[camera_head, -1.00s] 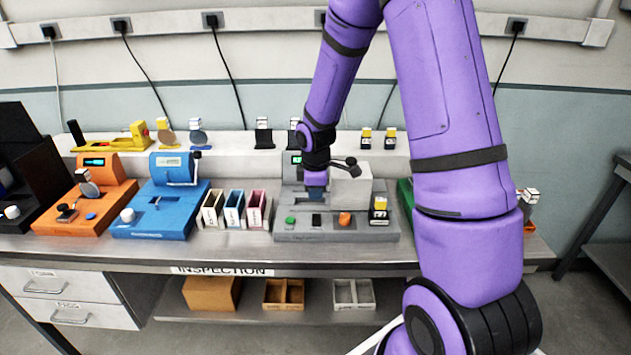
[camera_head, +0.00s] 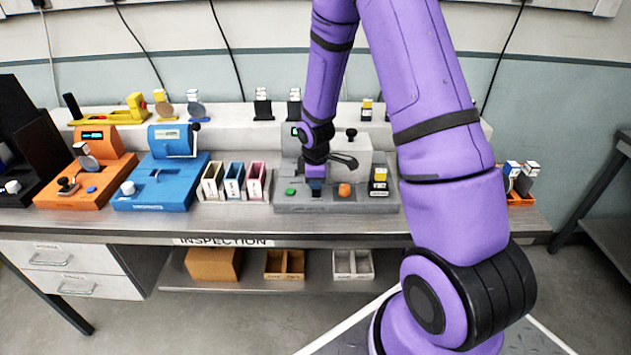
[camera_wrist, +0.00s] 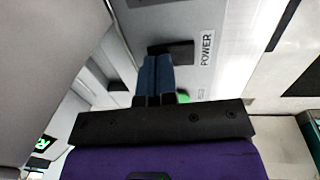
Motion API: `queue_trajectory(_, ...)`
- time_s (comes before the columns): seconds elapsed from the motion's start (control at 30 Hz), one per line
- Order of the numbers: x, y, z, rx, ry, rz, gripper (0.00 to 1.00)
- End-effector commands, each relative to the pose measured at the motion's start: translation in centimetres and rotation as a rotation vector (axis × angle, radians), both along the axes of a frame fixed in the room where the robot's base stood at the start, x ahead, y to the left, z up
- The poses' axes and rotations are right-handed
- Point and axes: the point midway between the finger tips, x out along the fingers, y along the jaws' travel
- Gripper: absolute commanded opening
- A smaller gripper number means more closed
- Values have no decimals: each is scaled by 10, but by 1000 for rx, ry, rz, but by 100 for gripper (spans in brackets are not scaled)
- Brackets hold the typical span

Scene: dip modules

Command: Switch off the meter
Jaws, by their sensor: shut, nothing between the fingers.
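The meter (camera_head: 350,204) is a grey unit on the bench, with a green button (camera_head: 291,192) and an orange knob (camera_head: 344,190) on its front deck. A small green-lit display (camera_head: 294,131) shows at its upper left. In the wrist view a black switch (camera_wrist: 172,50) stands beside a POWER label (camera_wrist: 207,50). My gripper (camera_head: 315,188) is shut and empty, low over the deck between button and knob. In the wrist view its blue fingertips (camera_wrist: 155,62) are right at the switch and hide part of it. I cannot tell whether they touch it.
A yellow-and-black module (camera_head: 379,180) stands on the deck's right. Left of the meter are several coloured bins (camera_head: 234,182), a blue machine (camera_head: 150,198) and an orange machine (camera_head: 80,195). A raised back shelf (camera_head: 230,118) carries small modules. The bench strip before the meter is clear.

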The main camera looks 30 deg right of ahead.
Motion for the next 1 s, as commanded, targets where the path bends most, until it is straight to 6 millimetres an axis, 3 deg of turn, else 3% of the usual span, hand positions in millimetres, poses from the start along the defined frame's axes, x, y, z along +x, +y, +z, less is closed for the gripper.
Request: queue_trajectory(1.0,-12,8,1,1,1,0,0)
